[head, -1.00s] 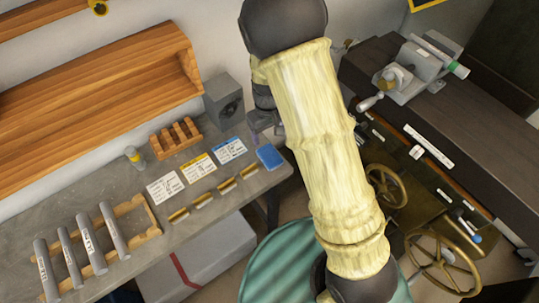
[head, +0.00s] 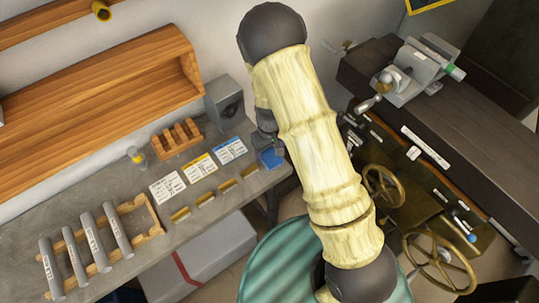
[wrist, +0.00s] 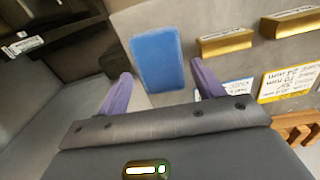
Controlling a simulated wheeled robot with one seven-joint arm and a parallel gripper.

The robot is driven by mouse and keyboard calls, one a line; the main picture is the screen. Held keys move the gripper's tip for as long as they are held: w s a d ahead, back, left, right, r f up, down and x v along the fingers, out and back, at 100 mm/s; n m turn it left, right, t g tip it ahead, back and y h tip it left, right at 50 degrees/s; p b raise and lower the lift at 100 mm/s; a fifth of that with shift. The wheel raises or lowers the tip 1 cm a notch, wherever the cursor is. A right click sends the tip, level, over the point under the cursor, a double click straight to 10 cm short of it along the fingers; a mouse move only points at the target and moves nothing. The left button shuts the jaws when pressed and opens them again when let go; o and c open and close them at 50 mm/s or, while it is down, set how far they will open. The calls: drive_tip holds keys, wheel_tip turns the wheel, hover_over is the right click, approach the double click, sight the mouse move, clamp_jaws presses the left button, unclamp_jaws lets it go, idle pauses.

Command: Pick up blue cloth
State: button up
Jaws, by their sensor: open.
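The blue cloth (head: 271,158) is a small flat folded rectangle near the right end of the grey workbench. In the wrist view the blue cloth (wrist: 158,60) lies just ahead of my gripper (wrist: 164,84), roughly between the lines of its two purple fingers. My gripper is open with nothing between the fingers. In the head view my gripper (head: 268,146) hangs over the cloth and hides part of it; my arm covers the area to its right. I cannot tell the exact height of the fingers above the cloth.
Brass blocks (head: 226,187) and printed cards (head: 198,167) lie left of the cloth. A grey box (head: 225,103) and a wooden rack (head: 176,138) stand behind. The bench's right edge is close to the cloth. A machine with handwheels (head: 384,186) stands right.

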drive_tip(key=shift+f, duration=1.05)
drive_tip(key=shift+c, duration=0.2)
drive_tip(key=c, duration=0.7)
